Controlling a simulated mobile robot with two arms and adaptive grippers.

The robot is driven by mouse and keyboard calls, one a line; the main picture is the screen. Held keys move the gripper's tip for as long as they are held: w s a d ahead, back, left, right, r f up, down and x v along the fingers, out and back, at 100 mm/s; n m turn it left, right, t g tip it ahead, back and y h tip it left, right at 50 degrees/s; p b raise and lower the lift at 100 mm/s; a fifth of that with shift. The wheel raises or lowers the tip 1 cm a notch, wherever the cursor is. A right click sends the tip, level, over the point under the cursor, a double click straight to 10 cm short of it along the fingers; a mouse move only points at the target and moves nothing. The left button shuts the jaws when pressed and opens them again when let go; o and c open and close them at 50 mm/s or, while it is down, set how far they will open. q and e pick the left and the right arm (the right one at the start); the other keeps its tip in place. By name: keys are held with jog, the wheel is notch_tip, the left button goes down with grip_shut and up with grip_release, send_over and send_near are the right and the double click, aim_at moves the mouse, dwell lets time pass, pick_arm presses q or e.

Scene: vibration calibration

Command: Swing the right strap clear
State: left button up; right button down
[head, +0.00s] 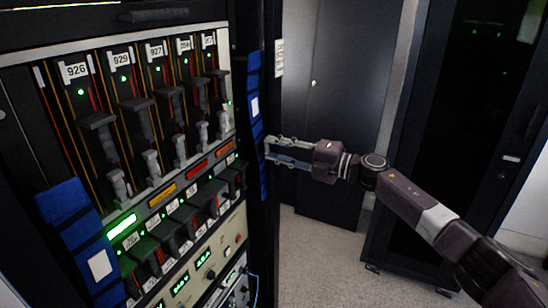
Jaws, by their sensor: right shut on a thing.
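The right strap (254,76) is a blue band with a white patch. It hangs upright along the dark right edge of the equipment rack. My right gripper (268,149) comes in from the right and is shut on the strap, at about the middle of its length. Its fingertips cover part of the strap there, and the lower end shows below them. My left gripper is not in view.
The rack (150,130) holds numbered modules with handles, lit displays and knobs. A dark cabinet (480,130) stands at right. Grey floor (320,250) is clear between them.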

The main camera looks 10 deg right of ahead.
jog(key=c, duration=1.5)
grip_release()
jog(key=v, duration=1.2)
